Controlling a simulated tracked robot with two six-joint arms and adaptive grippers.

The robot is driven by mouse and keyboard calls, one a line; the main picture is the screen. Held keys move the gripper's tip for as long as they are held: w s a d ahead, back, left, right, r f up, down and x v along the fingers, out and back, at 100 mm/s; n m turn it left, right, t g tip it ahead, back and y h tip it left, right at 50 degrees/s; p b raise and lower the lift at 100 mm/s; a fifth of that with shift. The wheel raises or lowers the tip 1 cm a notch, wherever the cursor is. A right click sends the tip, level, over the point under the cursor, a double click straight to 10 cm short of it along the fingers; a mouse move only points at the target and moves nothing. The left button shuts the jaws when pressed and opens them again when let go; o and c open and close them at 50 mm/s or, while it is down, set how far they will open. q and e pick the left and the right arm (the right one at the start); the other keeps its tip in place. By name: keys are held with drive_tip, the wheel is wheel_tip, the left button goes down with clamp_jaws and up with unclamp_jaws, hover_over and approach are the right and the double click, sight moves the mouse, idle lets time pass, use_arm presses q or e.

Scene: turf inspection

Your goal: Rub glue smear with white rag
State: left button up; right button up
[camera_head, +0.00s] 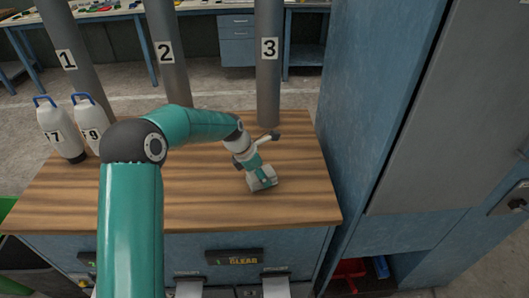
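My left arm comes in from the lower left and bends over the wooden bench top (120,205). Its wrist and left gripper end (264,172) are near the right part of the bench, in front of the pipe marked 3. The end is small in the head view, and I cannot make out its fingers or anything held. No white rag and no glue smear can be made out. The arm hides part of the bench top. My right gripper is not in view.
Pipes marked 1 (68,60), 2 (165,52) and 3 (269,49) stand along the back. Two white bottles with blue handles (59,130) (92,120) stand at the back left. A tall blue cabinet (370,90) borders the right. The front right bench top is clear.

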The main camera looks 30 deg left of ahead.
use_arm(q)
wheel_tip(320, 180, up, 3)
drive_tip(key=shift+s+r+p, duration=0.15)
drive_tip(key=shift+r+p, duration=0.05)
drive_tip(key=shift+p, duration=0.95)
drive_tip(key=shift+w+r+p, duration=0.2)
drive_tip(key=shift+r+p, duration=0.7)
drive_tip(key=shift+r, duration=0.15)
drive_tip(key=shift+s+r+p, duration=0.1)
drive_tip(key=shift+r+p, duration=0.85)
drive_tip(key=shift+r, duration=0.25)
